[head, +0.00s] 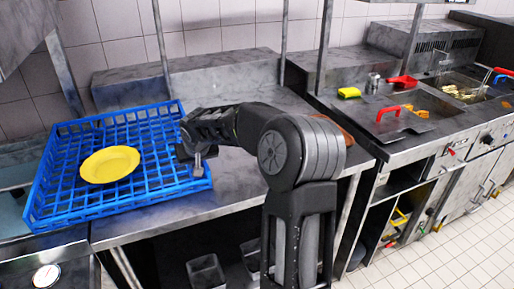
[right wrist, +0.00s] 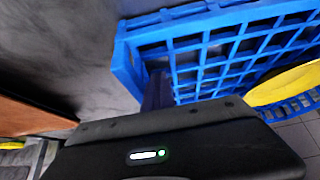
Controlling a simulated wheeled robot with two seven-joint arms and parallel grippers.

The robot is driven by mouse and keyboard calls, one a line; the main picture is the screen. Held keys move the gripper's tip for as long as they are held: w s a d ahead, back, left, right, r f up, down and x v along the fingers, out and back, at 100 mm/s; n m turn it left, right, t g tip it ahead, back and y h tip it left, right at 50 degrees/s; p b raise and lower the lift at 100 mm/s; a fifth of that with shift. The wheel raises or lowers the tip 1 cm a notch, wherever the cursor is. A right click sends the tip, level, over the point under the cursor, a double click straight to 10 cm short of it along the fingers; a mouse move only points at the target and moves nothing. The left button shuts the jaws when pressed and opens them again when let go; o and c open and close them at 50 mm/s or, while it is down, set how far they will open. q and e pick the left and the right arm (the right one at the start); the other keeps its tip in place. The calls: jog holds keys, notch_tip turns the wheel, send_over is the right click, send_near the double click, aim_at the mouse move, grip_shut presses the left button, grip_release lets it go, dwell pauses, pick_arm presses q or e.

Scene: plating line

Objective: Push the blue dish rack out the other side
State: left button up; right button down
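The blue dish rack (head: 75,206) is a grid-bottomed tray at the left of the head view. It lies partly on the steel counter and extends left over the neighbouring unit. A yellow plate (head: 110,164) lies in it. My right gripper (head: 198,163) is at the rack's right side, its fingers close to the right rim. In the right wrist view, a dark finger (right wrist: 157,91) overlaps the rack's corner and wall (right wrist: 126,66). I cannot tell whether it touches or grips the wall. The yellow plate (right wrist: 285,85) shows at the right there. My left gripper is not in view.
The steel counter (head: 180,213) has bare room in front of and right of the rack. Steel posts (head: 162,50) rise behind it. A brown board (head: 348,137) lies partly hidden behind my right arm. Fryers and a red-handled lid (head: 393,111) stand at the right.

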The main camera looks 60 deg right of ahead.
jog(key=s+d+p, duration=0.1)
jog(key=s+d, duration=0.1)
jog(key=d, duration=0.1)
jog(key=s+d+p, duration=0.2)
jog(key=d, duration=0.1)
jog(key=s+d+p, duration=0.2)
jog(key=d, duration=0.1)
jog(key=shift+d+r, duration=0.1)
jog(key=shift+d, duration=0.15)
jog(key=shift+s+d+p, duration=0.2)
jog(key=shift+s+d, duration=0.3)
jog(key=shift+d, duration=0.3)
jog(key=shift+s+d+p, duration=0.15)
jog(key=shift+s+d, duration=0.35)
jog(key=shift+d, duration=0.25)
jog(key=shift+s+d+p, duration=0.2)
jog(key=shift+s+d, duration=0.3)
jog(key=shift+d, duration=0.3)
jog(key=shift+w+a, duration=0.4)
jog(key=shift+a, duration=0.2)
jog(key=shift+w+a, duration=0.35)
jog(key=shift+a, duration=0.25)
notch_tip(320, 180, up, 10)
jog(key=p, duration=0.5)
